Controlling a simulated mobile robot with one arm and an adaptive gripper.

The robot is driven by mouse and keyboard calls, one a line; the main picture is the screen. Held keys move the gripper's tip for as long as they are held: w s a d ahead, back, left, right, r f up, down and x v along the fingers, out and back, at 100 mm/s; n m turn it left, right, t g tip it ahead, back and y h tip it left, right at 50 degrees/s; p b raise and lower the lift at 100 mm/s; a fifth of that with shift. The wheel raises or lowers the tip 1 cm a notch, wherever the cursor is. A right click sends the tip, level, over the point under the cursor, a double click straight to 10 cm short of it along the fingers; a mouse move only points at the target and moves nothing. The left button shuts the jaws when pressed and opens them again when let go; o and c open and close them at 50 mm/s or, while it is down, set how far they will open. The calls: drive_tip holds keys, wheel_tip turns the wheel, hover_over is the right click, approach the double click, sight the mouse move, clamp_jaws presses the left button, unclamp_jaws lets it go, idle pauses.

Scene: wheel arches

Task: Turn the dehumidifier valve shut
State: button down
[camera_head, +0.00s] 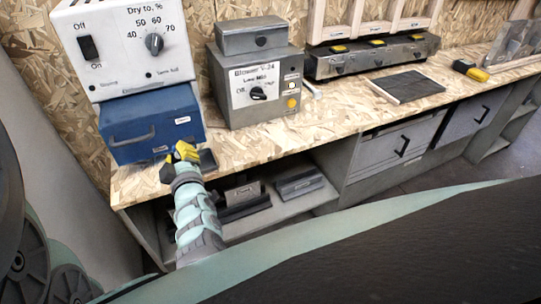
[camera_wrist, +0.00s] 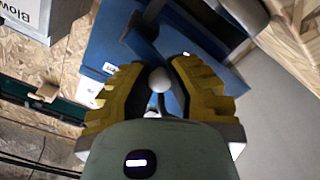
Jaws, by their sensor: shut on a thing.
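The dehumidifier is a white control box (camera_head: 125,45) with an Off/On switch and a "Dry to, %" dial, above a blue box (camera_head: 170,122) with a bar handle (camera_head: 132,136). My yellow-fingered gripper (camera_head: 184,152) is at the lower front of the blue box. In the wrist view, my gripper (camera_wrist: 157,78) is shut on a pale round knob (camera_wrist: 159,80) between its two fingers. The blue box (camera_wrist: 105,50) lies behind the knob. I cannot tell how the knob joins the valve; its stem is mostly hidden. In the head view my fingers hide it.
The grey blower box (camera_head: 258,90) stands right of the blue box. Below the bench is an open shelf (camera_head: 285,210) with grey parts.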

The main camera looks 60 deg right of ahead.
drive_tip(key=shift+f+n+b, duration=0.35)
drive_tip(key=shift+n+b, duration=0.6)
drive_tip(key=shift+b, duration=0.1)
drive_tip(key=shift+f+n+b, duration=0.3)
drive_tip(key=shift+n+b, duration=0.65)
drive_tip(key=shift+b, duration=0.1)
drive_tip(key=c, duration=0.8)
unclamp_jaws()
drive_tip(key=v, duration=1.2)
